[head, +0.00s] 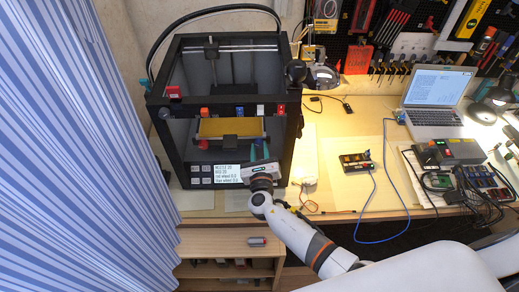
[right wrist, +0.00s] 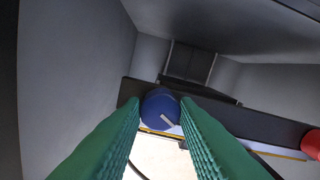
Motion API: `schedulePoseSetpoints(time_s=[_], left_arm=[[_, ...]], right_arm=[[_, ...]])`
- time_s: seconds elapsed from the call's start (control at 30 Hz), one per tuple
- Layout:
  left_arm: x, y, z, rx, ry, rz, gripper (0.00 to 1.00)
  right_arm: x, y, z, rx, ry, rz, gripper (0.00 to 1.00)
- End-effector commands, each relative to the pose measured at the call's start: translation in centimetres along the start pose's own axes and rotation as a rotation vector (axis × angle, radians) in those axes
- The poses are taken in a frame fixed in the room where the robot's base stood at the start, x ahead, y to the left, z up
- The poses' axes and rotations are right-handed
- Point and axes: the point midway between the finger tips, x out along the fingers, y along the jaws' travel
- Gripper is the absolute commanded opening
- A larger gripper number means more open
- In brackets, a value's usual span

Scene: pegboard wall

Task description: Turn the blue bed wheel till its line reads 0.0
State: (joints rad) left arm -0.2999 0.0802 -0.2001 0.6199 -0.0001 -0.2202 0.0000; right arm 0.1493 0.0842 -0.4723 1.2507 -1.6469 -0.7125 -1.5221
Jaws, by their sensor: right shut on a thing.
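The blue bed wheel (right wrist: 158,107) shows in the right wrist view between the green fingers of my right gripper (right wrist: 162,112). A pale line on its face slants toward the lower right of that picture. My right gripper, also in the head view (head: 259,152), is at the front of the black printer, below its yellow bed plate (head: 232,128), and is shut on the blue wheel. The gripper hides the wheel in the head view. The printer's small display (head: 229,174) has several text lines, too small to read surely. My left gripper is not in view.
A red wheel (right wrist: 312,143) sits to the right in the right wrist view. The black printer frame (head: 292,125) stands close around my gripper. A blue-striped curtain (head: 75,150) hangs at left. A laptop (head: 437,98) and electronics lie at right on the bench.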

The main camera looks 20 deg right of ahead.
Motion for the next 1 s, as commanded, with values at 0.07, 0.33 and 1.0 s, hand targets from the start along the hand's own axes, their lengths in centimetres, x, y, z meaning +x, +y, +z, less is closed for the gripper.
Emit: schedulePoseSetpoints(time_s=[0.07, 0.33, 1.0], left_arm=[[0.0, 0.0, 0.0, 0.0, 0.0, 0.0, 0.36], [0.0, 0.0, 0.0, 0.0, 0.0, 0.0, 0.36], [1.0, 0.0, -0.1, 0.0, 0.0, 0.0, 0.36]], right_arm=[[0.0, 0.0, 0.1, -0.001, -0.001, -0.001, 0.05], [0.0, 0.0, 0.1, 0.0, -0.001, -0.001, 0.41], [-5.0, -0.1, 0.4, 0.003, -0.002, -0.003, 0.49]])
